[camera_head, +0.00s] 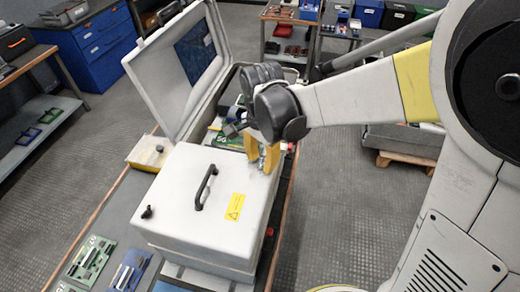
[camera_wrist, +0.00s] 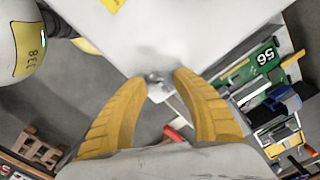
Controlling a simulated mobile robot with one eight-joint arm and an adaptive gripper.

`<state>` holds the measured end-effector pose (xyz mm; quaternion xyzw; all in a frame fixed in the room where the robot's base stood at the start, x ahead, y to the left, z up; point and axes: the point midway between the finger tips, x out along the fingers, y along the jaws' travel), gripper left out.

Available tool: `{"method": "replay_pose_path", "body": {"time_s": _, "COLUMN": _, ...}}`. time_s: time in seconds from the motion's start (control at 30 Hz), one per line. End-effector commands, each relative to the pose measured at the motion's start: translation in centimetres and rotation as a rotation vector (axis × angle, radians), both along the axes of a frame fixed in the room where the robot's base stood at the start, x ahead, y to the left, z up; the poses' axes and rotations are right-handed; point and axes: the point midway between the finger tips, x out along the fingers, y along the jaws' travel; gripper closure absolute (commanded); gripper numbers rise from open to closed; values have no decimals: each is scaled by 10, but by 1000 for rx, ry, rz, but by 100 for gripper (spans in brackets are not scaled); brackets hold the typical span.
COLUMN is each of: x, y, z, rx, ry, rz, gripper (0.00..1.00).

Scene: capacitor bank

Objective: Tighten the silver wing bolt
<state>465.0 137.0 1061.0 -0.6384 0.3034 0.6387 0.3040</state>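A white box lid (camera_head: 190,195) with a black handle (camera_head: 206,186) and a yellow warning label (camera_head: 235,207) lies on the bench. The silver wing bolt (camera_head: 270,158) is at the lid's far right corner. It also shows in the wrist view (camera_wrist: 156,86), at the lid's edge. My gripper (camera_head: 262,152) is at that corner, its yellow fingers pointing down. In the wrist view my gripper (camera_wrist: 160,78) has its fingers apart, one on each side of the bolt. I see a small gap between bolt and fingertips, but contact is hard to judge.
An open grey case lid (camera_head: 180,65) stands behind the box. A small black knob (camera_head: 147,212) sits at the box's near left corner. Green circuit boards (camera_head: 90,258) lie at the front left; another board (camera_wrist: 260,62) shows beside the box. Blue drawers (camera_head: 95,45) stand at the back left.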

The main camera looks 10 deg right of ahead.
Motion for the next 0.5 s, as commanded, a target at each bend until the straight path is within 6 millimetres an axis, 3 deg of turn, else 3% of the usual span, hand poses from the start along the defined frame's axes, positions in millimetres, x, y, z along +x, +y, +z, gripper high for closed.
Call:
{"method": "replay_pose_path", "body": {"time_s": 0.17, "x": 0, "y": 0, "z": 12, "rx": 0, "ry": 0, "rz": 0, "gripper": 67}}
{"method": "replay_pose_path", "body": {"time_s": 0.5, "x": 0, "y": 0, "z": 84, "rx": 0, "ry": 0, "rz": 0, "gripper": 67}}
